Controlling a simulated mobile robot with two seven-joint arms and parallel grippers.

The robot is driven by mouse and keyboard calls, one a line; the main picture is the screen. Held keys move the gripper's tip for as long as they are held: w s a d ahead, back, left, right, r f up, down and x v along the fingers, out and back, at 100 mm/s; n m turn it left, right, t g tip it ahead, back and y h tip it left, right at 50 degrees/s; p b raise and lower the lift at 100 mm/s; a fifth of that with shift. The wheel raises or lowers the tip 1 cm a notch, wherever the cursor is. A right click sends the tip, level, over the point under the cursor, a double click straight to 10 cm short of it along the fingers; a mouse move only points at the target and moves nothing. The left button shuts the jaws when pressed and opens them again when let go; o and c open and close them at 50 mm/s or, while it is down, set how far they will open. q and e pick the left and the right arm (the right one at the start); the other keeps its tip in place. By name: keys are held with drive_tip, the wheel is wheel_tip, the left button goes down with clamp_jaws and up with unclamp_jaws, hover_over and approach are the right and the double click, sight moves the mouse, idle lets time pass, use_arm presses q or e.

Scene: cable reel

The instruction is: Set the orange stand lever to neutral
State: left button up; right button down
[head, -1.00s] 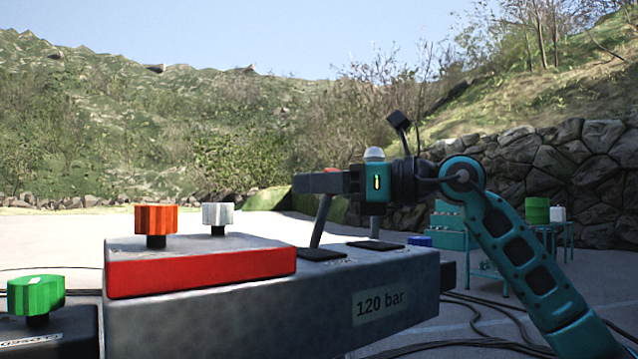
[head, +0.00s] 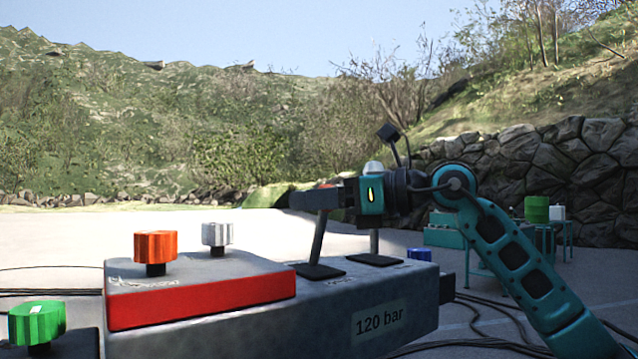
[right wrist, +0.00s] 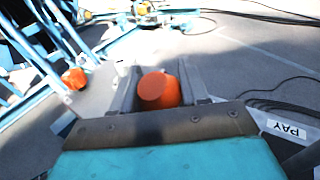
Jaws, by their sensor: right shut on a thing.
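The orange stand lever has a dark stem (head: 318,238) rising from a black plate on the grey control block (head: 385,295). The stem leans slightly right toward its top. Its orange knob shows as a sliver (head: 326,185) above my right gripper (head: 300,199), and as a round top (right wrist: 157,90) between the fingers in the right wrist view. My right gripper is shut on this knob. A second lever (head: 374,243) with a pale cap stands behind the gripper and looks nearly upright. Markings by the levers are too small to read. My left gripper is not in view.
A red panel (head: 205,298) on the block's left carries an orange knob (head: 155,244) and a grey knob (head: 217,232). A green knob (head: 37,322) sits lower left. A "PAY" label (right wrist: 289,130) shows in the wrist view. Cables lie on the ground at right.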

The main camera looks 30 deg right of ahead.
use_arm(q)
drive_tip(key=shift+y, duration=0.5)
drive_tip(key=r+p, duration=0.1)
drive_tip(key=p, duration=0.1)
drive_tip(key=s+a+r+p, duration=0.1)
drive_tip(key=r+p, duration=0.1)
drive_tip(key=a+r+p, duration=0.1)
drive_tip(key=p, duration=0.2)
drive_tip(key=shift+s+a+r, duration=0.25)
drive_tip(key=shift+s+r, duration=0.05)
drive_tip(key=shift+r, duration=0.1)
use_arm(e)
drive_tip(key=w+m+g+h, duration=0.1)
drive_tip(key=w, duration=0.2)
drive_tip(key=shift+w+a+g, duration=0.1)
drive_tip(key=shift+g, duration=0.2)
drive_tip(key=c, duration=0.6)
unclamp_jaws()
drive_tip(key=shift+w, duration=0.1)
use_arm(q)
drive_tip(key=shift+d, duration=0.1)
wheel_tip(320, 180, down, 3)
drive_tip(key=b, duration=0.2)
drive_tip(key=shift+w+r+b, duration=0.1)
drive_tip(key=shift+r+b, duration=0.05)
drive_tip(key=shift+b, duration=0.15)
use_arm(e)
drive_tip(key=v, duration=1.3)
drive_tip(key=shift+r, duration=0.1)
drive_tip(key=shift+a, duration=0.1)
